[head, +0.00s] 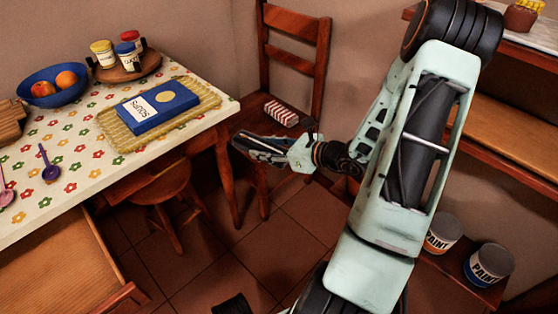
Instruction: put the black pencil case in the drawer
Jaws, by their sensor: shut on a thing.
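My gripper (274,150) is in the middle of the head view, to the right of the table's corner and in front of the wooden chair. It is shut on a dark, elongated thing, the black pencil case (252,144), whose far end points left toward the table. The fingers and the case overlap, so its full outline is partly hidden. The drawer (65,270) at the lower left is pulled open under the table, and the part of its inside in view is bare wood.
The flowered table (75,185) holds a blue fruit bowl (53,88), a blue book (158,108) on a woven mat, jars on a tray and spoons. A striped box (281,113) lies on the chair (295,25). A stool (173,183) stands under the table. Paint cans (488,265) are at right.

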